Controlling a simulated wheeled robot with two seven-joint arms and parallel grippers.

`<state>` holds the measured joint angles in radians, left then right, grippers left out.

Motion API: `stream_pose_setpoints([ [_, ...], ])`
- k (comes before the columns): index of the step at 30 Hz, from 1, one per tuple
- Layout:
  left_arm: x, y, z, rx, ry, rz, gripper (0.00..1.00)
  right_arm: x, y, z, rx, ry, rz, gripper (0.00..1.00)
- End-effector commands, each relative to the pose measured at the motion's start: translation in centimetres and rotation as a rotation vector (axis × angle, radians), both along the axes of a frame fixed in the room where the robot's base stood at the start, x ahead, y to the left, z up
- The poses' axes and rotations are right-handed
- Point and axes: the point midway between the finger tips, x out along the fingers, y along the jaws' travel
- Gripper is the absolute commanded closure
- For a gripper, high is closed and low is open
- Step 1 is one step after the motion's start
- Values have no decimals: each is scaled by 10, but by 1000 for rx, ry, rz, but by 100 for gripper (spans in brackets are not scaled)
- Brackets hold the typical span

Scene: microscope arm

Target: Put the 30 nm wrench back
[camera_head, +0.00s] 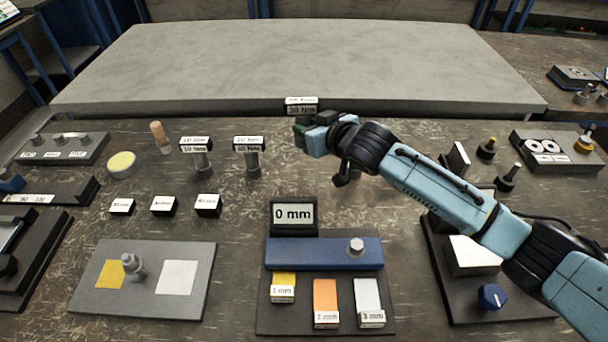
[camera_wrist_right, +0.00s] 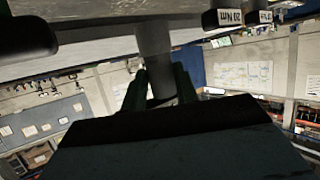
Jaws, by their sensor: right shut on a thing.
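The 30 Nm wrench (camera_head: 302,107) shows its label block above my right gripper (camera_head: 308,135) in the head view, near the table's back edge. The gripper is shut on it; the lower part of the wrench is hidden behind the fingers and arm. In the right wrist view, its grey shaft (camera_wrist_right: 154,62) stands between the two dark fingers (camera_wrist_right: 157,90). Two similar wrenches, one apparently 10 Nm (camera_head: 201,158) and one 20 Nm (camera_head: 252,158), stand upright to the left. My left gripper is not in view.
A 0 mm display (camera_head: 294,214) stands behind a blue bar with a bolt (camera_head: 356,246). A grey plate (camera_head: 145,295) with a bolt lies front left. Small label blocks (camera_head: 163,206) lie behind that plate. A raised grey slab (camera_head: 280,60) borders the back.

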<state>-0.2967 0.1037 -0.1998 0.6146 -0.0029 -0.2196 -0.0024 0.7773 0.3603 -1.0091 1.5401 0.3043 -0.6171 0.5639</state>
Motion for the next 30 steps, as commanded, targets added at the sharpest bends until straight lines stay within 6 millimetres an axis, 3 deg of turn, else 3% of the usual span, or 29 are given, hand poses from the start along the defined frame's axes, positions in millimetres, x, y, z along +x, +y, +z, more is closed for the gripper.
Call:
stream_pose_setpoints([
  [7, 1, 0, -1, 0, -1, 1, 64, 0, 1, -2, 1, -3, 1, 100],
  [24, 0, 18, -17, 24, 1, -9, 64, -1, 2, -81, 1, -1, 1, 100],
  [30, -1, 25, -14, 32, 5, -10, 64, 0, 1, -94, 1, -4, 2, 100],
])
